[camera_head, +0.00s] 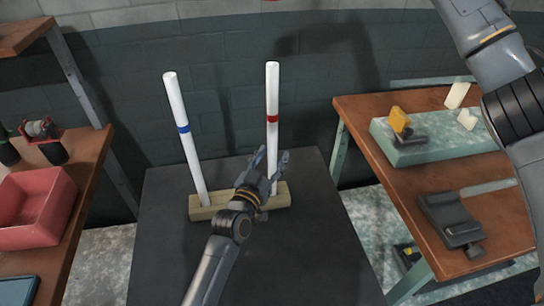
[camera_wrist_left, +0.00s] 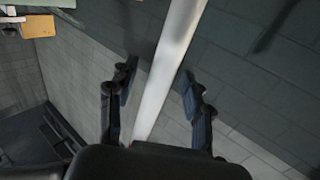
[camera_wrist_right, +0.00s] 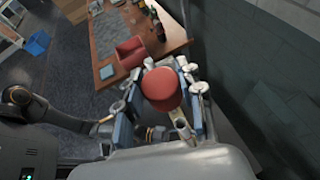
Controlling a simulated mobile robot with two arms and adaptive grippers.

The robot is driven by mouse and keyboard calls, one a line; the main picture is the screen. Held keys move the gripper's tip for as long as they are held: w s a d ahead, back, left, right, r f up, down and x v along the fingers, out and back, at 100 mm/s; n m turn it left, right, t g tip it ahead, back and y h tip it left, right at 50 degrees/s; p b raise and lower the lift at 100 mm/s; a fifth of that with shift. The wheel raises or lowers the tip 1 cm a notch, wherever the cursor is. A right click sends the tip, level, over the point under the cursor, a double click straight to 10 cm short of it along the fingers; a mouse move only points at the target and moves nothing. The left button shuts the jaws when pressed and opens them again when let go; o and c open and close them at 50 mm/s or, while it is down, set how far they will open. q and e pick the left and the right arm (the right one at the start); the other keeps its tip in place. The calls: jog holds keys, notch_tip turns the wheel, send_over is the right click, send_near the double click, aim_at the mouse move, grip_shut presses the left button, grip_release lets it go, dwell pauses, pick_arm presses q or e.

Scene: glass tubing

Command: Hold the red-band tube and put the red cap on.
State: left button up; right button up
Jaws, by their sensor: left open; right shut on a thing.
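The white red-band tube (camera_head: 271,90) stands upright in a wooden block (camera_head: 210,212) on a dark table. My left gripper (camera_head: 270,165) is open with its fingers at the tube's lower part, below the red band. The left wrist view shows the tube (camera_wrist_left: 168,75) between the two spread fingers (camera_wrist_left: 157,95), with a gap on each side. My right gripper (camera_wrist_right: 162,75) is shut on the red cap (camera_wrist_right: 161,90). In the head view that gripper is out of frame; only a red sliver shows at the top edge, above the tube.
A blue-band tube (camera_head: 182,115) stands tilted slightly in the same block, to the left. A left shelf holds a red bin (camera_head: 38,208). A right wooden bench (camera_head: 375,110) holds a pale green slab (camera_head: 430,145) and a dark tool (camera_head: 455,218). A wall stands behind.

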aim_at(272, 64)
pick_arm(q)
jog(key=shift+w+d, duration=0.1)
jog(key=shift+w, duration=0.15)
grip_shut()
dwell(0.5)
pick_arm(e)
jog(key=f+m+t, duration=0.1)
jog(key=f, duration=0.1)
jog(key=f+m+t, duration=0.1)
jog(key=f, duration=0.1)
jog(key=f+m+t+h, duration=0.1)
jog(key=f+t, duration=0.1)
jog(key=shift+w+f+m, duration=0.1)
jog(key=shift+w+m, duration=0.3)
jog(key=shift+s+f+m+t+h, duration=0.1)
jog(key=shift+f+m+t+h, duration=0.2)
jog(key=shift+f+m+t, duration=0.15)
jog(key=shift+s+f+m+t+h, duration=0.1)
jog(key=shift+s+m+t+h, duration=0.25)
jog(key=shift+m+t, duration=0.25)
